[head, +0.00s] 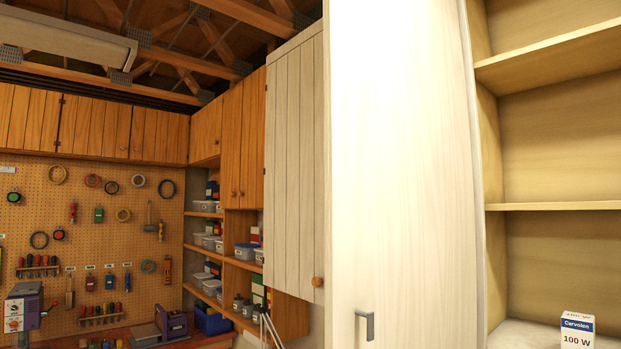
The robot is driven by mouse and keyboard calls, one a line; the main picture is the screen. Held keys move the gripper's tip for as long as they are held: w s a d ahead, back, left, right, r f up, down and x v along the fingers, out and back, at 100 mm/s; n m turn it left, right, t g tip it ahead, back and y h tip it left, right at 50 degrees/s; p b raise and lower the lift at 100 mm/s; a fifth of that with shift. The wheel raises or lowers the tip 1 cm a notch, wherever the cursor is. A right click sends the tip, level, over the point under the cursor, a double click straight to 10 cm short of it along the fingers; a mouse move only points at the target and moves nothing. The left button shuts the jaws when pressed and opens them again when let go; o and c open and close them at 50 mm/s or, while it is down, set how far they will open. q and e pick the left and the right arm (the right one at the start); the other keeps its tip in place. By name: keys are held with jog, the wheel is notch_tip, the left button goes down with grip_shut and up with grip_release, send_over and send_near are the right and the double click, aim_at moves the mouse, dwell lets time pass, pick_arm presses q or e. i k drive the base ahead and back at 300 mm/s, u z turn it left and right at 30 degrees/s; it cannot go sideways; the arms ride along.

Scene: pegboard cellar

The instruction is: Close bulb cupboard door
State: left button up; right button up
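The bulb cupboard door (401,180) is a tall, pale wooden panel standing open in the middle of the head view. A dark grey handle (367,325) sits low on it, near its left edge. To its right is the open cupboard interior (560,155) with wooden shelves. A white and blue box marked Carvolen 100 W (577,331) stands on the bottom visible surface at the lower right. Neither of my grippers shows in the head view.
A whitewashed cabinet (295,165) with a round knob hangs just left of the door. Farther left are orange wall cupboards (95,125), shelves of bins, a pegboard with tools (88,225) and a workbench holding a purple vise (172,322).

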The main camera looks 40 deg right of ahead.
aim_at(400, 226)
jog(key=i, duration=1.8)
jog(key=z, duration=3.7)
jog(key=i, duration=0.5)
jog(key=u, duration=0.05)
